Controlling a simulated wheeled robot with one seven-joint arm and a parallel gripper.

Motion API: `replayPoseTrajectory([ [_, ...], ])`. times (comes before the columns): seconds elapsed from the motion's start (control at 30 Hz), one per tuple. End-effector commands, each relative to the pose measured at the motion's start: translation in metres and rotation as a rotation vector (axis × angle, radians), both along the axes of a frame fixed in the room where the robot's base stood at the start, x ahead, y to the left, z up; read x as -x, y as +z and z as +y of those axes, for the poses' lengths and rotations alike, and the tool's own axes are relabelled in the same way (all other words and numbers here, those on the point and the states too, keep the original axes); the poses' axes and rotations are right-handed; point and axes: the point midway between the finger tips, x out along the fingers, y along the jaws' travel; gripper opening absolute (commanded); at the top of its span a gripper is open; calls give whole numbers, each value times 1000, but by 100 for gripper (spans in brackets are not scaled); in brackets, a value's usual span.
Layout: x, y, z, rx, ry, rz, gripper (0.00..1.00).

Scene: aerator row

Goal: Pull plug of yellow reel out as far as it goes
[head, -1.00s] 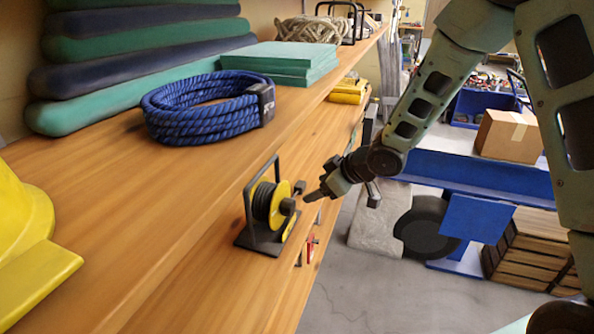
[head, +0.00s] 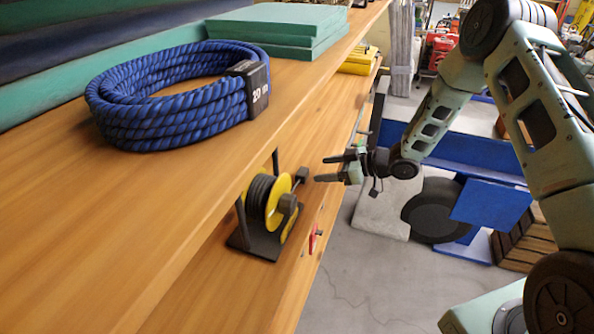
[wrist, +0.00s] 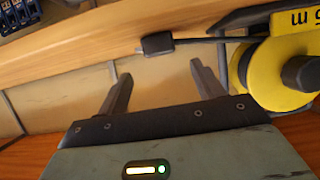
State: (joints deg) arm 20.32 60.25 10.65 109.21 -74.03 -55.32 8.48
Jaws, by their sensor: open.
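The yellow reel (head: 278,202) with black cable wound on it sits in a dark stand on the lower shelf. It also shows at the right of the wrist view (wrist: 262,70). Its dark plug (head: 302,174) sticks out on the side toward my gripper. In the wrist view the plug (wrist: 157,44) hangs at the end of a short cable run from the reel. My gripper (head: 321,169) is open and empty, apart from the plug. In the wrist view the plug lies just beyond the gap between the fingertips (wrist: 160,72).
A coiled blue rope (head: 165,105) and green boards (head: 280,30) lie on the upper shelf (head: 110,240), whose edge runs close above the reel. A small red item (head: 313,240) is at the lower shelf's front edge. Open floor (head: 360,270) lies to the right.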

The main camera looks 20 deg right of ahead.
Motion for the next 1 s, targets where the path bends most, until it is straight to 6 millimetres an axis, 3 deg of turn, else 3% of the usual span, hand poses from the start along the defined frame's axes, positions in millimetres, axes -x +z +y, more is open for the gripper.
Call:
replayPoseTrajectory([
  [0.2, -25, -17, 36, -1, 2, 0, 67],
  [0.5, -49, -35, 69, 0, 0, 1, 67],
  [0.93, -55, -39, 75, 0, -1, 1, 67],
  [1.0, -55, -38, 75, 0, -1, 1, 51],
])
